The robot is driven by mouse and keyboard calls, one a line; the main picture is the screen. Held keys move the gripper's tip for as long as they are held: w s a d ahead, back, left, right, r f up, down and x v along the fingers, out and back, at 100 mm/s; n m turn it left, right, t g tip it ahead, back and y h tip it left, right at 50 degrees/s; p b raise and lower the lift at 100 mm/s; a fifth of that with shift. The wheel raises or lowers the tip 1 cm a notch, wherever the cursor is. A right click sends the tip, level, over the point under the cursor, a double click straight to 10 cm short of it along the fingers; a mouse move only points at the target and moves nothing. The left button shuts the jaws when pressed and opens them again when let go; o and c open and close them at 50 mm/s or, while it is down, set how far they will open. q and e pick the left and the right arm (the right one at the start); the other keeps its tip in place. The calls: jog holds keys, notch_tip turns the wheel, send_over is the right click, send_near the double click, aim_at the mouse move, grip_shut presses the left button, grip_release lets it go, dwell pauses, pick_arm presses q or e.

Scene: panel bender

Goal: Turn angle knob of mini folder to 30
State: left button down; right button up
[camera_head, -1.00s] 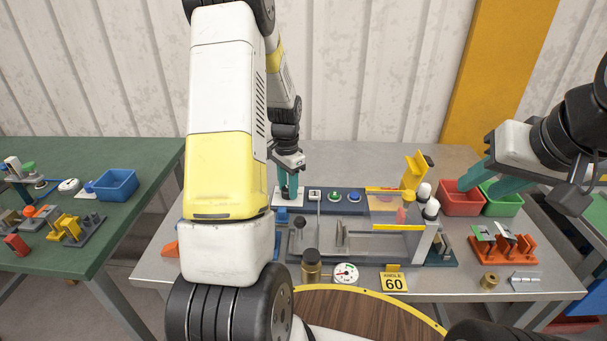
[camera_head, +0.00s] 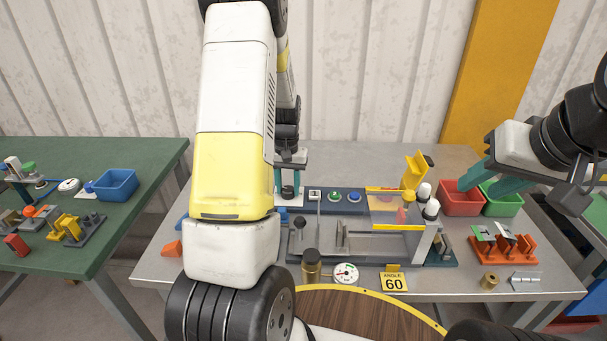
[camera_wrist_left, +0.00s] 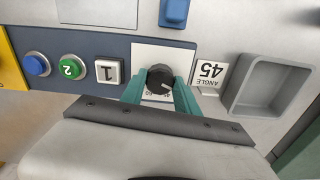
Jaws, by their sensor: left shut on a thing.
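The angle knob (camera_wrist_left: 160,78) is a black round dial with a white pointer line, on a white plate of the mini folder's blue panel (camera_head: 325,209). My left gripper (camera_wrist_left: 160,82) is shut on the knob, one teal finger on each side. The pointer slants toward the lower right in the wrist view; the scale is mostly hidden by the gripper and unreadable. My right gripper (camera_head: 480,180) is open and empty by the red and green bins.
An "ANGLE 45" card (camera_wrist_left: 209,73) and grey tray (camera_wrist_left: 268,86) lie beside the knob.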

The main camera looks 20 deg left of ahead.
aim_at(288, 189)
pick_arm(q)
jog(key=shift+n, duration=0.6)
jog(key=c, duration=0.9)
grip_release()
notch_tip(288, 189, up, 8)
jog(key=shift+f, duration=0.1)
